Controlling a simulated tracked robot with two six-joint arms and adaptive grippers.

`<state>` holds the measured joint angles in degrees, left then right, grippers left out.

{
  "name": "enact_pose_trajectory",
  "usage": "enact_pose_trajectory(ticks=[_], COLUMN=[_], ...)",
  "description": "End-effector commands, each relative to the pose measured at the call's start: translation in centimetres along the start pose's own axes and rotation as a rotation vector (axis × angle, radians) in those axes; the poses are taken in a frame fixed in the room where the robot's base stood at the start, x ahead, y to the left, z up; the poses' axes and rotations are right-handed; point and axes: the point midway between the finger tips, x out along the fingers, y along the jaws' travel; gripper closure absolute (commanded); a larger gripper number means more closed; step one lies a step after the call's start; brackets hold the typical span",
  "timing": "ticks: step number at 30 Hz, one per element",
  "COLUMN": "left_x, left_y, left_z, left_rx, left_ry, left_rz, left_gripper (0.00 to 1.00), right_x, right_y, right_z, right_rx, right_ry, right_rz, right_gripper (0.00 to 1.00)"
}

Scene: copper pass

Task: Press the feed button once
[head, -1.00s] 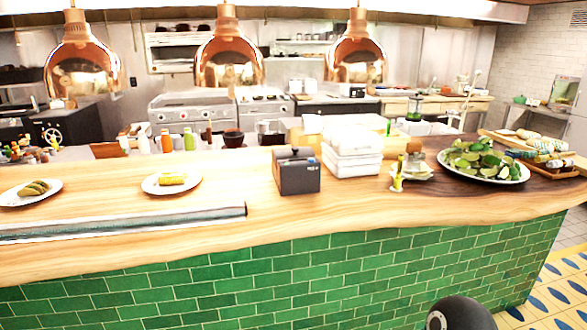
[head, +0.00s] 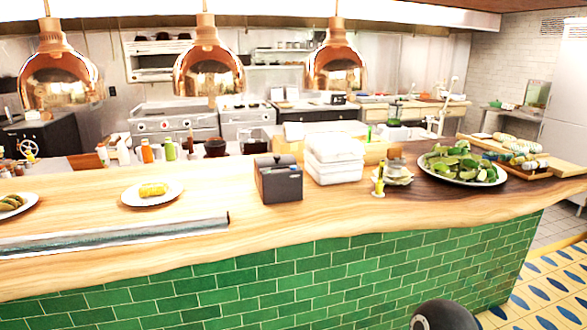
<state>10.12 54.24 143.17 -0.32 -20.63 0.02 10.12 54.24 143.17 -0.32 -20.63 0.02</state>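A dark grey boxy device (head: 279,180), which looks like a ticket printer, stands on the wooden counter (head: 230,240) near the middle of the head view. A small blue-lit spot shows on its front right face; I cannot make out which part is the feed button. No gripper shows in the view. A dark rounded part of mine (head: 445,315) shows at the bottom edge, right of centre.
White stacked boxes (head: 334,160) stand just right of the device. A plate of limes (head: 462,165) and a corn tray (head: 520,160) lie farther right. A plate with corn (head: 152,193) is left. Copper lamps (head: 208,70) hang above. Green tiles (head: 250,285) face the counter's front.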

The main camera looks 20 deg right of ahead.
Motion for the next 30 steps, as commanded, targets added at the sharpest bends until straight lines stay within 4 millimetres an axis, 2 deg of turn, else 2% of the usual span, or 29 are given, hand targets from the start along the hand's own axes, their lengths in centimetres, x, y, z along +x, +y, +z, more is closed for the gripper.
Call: enact_pose_trajectory(ticks=[1, 3, 4, 30], left_x=[0.0, 0.0, 0.0, 0.0], left_y=[0.0, 0.0, 0.0, 0.0], left_z=[0.0, 0.0, 0.0, 0.0], left_rx=[0.0, 0.0, 0.0, 0.0], left_ry=[0.0, 0.0, 0.0, 0.0], left_rz=[0.0, 0.0, 0.0, 0.0], left_gripper=[0.6, 0.6, 0.6, 0.6], right_x=[0.0, 0.0, 0.0, 0.0], right_y=[0.0, 0.0, 0.0, 0.0], right_z=[0.0, 0.0, 0.0, 0.0], right_rx=[0.0, 0.0, 0.0, 0.0], right_ry=[0.0, 0.0, 0.0, 0.0], right_rz=[0.0, 0.0, 0.0, 0.0], right_gripper=[0.87, 0.98, 1.0, 1.0])
